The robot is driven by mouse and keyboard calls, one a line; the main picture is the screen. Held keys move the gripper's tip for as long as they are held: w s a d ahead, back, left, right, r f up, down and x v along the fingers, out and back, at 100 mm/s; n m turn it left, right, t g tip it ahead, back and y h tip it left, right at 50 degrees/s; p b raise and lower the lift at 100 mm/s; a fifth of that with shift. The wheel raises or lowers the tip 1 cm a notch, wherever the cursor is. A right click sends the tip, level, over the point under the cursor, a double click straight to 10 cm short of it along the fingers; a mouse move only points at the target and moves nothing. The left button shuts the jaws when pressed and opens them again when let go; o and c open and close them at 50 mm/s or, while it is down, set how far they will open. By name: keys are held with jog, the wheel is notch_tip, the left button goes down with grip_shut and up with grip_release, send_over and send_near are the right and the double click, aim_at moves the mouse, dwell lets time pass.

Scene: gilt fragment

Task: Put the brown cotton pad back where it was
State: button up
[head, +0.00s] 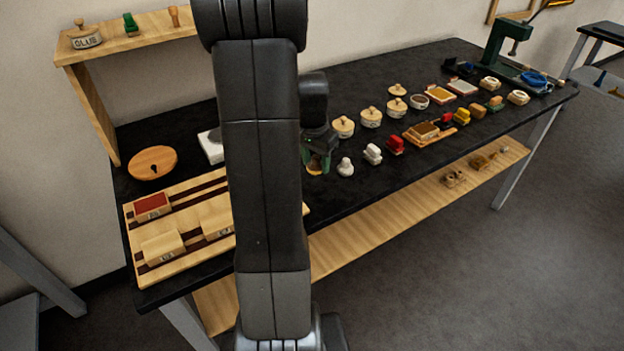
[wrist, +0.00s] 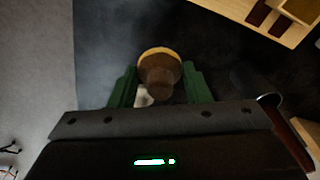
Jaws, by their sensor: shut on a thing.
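My gripper (head: 316,158) hangs over the near part of the black table, just left of a small white knobbed piece. Its green fingers are shut on a small round brown and tan piece (head: 317,169), which looks like the brown cotton pad. In the wrist view the same piece (wrist: 159,62) shows between the green fingers (wrist: 160,88), with a round tan rim and a darker brown knob towards me. The fingers hide part of it in the head view, and I cannot tell whether its underside touches the table.
White (head: 345,167), white-and-red (head: 373,154) and red (head: 396,146) pieces stand in a row to the right, before a wooden tray (head: 432,137). A striped wooden board (head: 190,245) lies left. My arm hides the table's middle left.

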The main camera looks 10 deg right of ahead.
aim_at(316, 172)
jog(key=shift+f, duration=2.55)
jog(key=shift+f, duration=0.15)
jog(key=shift+f, duration=0.15)
jog(key=o, duration=1)
jog(key=shift+c, duration=0.2)
jog(key=shift+r, duration=0.2)
jog(key=shift+r, duration=0.55)
jog(key=r, duration=0.7)
jog(key=s+a+r, duration=0.1)
jog(key=r, duration=0.3)
jog(key=shift+f, duration=0.1)
